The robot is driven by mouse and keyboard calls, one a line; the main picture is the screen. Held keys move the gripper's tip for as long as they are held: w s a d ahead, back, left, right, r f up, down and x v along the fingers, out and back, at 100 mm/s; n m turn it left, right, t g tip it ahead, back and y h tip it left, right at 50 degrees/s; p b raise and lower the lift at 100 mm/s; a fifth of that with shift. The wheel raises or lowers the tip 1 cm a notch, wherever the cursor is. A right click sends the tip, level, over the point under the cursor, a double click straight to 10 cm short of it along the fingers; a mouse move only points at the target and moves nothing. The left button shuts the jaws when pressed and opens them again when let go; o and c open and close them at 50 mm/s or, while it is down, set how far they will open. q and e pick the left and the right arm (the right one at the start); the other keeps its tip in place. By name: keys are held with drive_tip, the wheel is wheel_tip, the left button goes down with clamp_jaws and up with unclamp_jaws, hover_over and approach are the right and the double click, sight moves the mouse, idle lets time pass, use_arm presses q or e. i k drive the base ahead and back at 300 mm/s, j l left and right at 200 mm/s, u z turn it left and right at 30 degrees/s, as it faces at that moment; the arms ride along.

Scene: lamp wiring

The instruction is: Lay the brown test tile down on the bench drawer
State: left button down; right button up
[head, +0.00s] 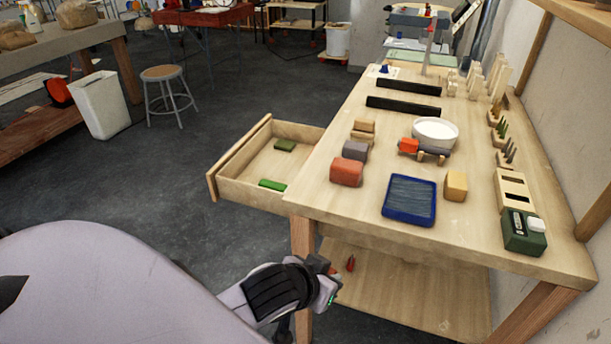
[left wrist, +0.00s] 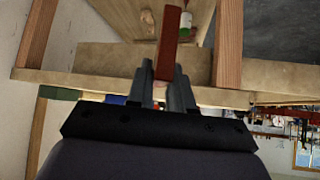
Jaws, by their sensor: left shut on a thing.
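My left gripper (head: 327,285) is low in front of the bench's near edge, beside the front leg. In the left wrist view its two fingers (left wrist: 164,92) are shut on the reddish-brown test tile (left wrist: 169,45), which sticks out edge-on beyond the fingertips. The bench drawer (head: 228,181) is pulled out at the bench's left side, open at the top. The gripper is apart from it, lower in the picture and to its right. My right gripper is in neither view.
Two green pieces (head: 272,185) (head: 285,145) lie in the drawer, with bare floor between them. The bench top (head: 320,190) carries blocks, a blue tray (head: 409,199) and a white bowl (head: 435,131).

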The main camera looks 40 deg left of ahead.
sight(272, 167)
drive_tip(key=u, duration=0.9)
drive_tip(key=i+j+u, duration=0.1)
drive_tip(key=j+u, duration=0.35)
drive_tip(key=i+j+u, duration=0.2)
drive_tip(key=u, duration=0.3)
drive_tip(key=i+j+u, duration=0.2)
drive_tip(key=j+u, duration=0.25)
drive_tip(key=i+j, duration=0.1)
drive_tip(key=i, duration=0.3)
drive_tip(key=i+j, duration=0.1)
drive_tip(key=i, duration=0.25)
drive_tip(key=i+z, duration=0.2)
drive_tip(key=z, duration=0.3)
drive_tip(key=i+z, duration=0.15)
drive_tip(key=z, duration=0.35)
drive_tip(key=i+j+z, duration=0.15)
drive_tip(key=z, duration=0.3)
drive_tip(key=i+j+z, duration=0.1)
drive_tip(key=j+z, duration=0.15)
drive_tip(key=z, duration=0.25)
drive_tip(key=i+j+z, duration=0.1)
drive_tip(key=z, duration=0.3)
drive_tip(key=i+j+z, duration=0.1)
drive_tip(key=j+z, duration=0.25)
drive_tip(key=i+z, duration=0.2)
drive_tip(key=k+l, duration=0.05)
